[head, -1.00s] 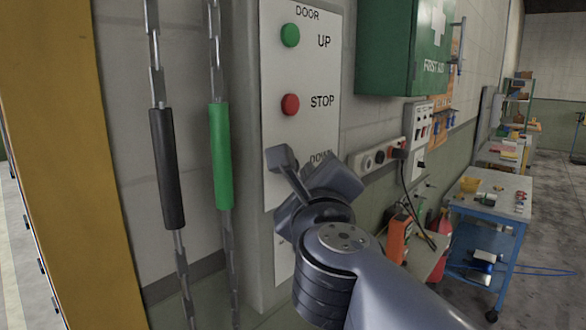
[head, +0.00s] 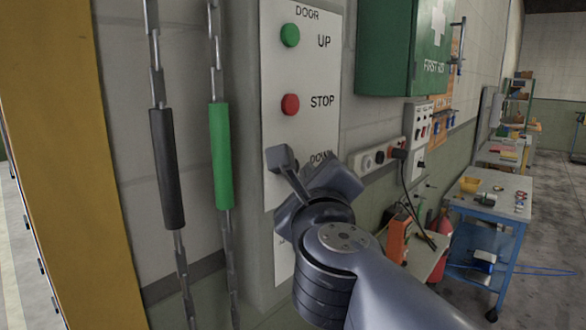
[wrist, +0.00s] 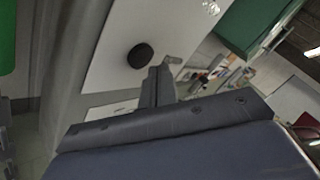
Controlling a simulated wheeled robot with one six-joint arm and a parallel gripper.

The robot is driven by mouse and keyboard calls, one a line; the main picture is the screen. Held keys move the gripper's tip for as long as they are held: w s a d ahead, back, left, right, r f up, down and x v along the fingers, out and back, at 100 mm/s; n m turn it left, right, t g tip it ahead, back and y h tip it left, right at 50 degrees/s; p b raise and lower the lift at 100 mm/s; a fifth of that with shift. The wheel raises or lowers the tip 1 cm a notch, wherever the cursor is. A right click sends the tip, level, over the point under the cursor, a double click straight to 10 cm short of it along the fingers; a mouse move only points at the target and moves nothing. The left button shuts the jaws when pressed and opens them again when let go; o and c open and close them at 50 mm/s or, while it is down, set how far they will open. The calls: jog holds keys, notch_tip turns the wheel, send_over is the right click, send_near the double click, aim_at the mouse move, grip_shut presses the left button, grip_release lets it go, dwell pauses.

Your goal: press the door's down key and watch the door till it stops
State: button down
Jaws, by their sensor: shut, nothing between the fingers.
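The door's control panel (head: 300,60) is a pale plate on a grey post, with a green UP button (head: 290,35) and a red STOP button (head: 290,104). The DOWN label (head: 320,158) is partly covered by my arm. My gripper (head: 282,160) is shut and empty in front of the panel, below STOP, and hides the down key in the head view. In the wrist view a black round button (wrist: 140,56), by its place the down key, shows just left of my shut fingertips (wrist: 168,66). I cannot tell whether they touch the panel. I cannot make out the door itself.
Two hanging chains with a black sleeve (head: 167,168) and a green sleeve (head: 221,155) hang left of the panel. A yellow post (head: 70,150) stands further left. A green first aid cabinet (head: 400,50) and a blue trolley (head: 490,205) are to the right.

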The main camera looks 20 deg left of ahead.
jog(key=shift+w+a, duration=0.1)
jog(key=shift+a, duration=0.05)
jog(key=shift+w+a, duration=0.1)
jog(key=shift+a, duration=0.15)
